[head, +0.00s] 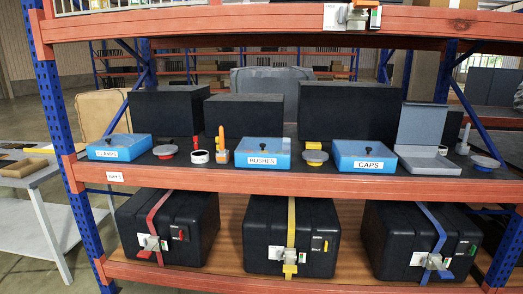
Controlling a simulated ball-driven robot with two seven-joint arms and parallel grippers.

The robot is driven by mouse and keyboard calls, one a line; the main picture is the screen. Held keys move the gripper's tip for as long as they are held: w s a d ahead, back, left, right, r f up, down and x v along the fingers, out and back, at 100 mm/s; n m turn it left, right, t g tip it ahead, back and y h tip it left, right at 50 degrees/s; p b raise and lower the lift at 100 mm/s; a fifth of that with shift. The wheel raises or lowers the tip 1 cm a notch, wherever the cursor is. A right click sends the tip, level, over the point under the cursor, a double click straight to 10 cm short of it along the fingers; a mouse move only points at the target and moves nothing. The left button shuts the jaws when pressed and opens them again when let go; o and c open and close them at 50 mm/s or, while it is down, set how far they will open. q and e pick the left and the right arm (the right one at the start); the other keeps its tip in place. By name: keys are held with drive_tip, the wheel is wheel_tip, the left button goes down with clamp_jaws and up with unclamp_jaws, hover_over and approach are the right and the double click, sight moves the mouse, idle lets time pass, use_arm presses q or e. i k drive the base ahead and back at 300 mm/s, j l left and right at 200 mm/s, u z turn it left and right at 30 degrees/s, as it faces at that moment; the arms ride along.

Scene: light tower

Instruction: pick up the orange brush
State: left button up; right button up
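An upright orange item (221,141), which looks like the orange brush, stands on the middle shelf, left of centre. Its lower end is at a small orange-and-pale block (222,157); I cannot tell whether it sits in it or is part of it. It stands between a round white-and-red item (199,156) and the middle blue box (262,153). A dark box is behind it. Neither of my grippers is in view.
The orange-edged middle shelf (290,181) also holds a left blue box (119,147), a right blue box (366,156), a grey stand (421,125) and round discs. Strapped black cases (168,228) stand below. The upper shelf beam (230,24) crosses overhead. A side table (60,215) stands left.

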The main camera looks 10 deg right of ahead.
sight(221, 149)
drive_tip(key=i+l, duration=0.15)
drive_tip(key=i, duration=0.35)
drive_tip(key=i+l+z, duration=0.15)
drive_tip(key=i, duration=0.3)
drive_tip(key=i+l, duration=0.1)
drive_tip(key=i, duration=0.4)
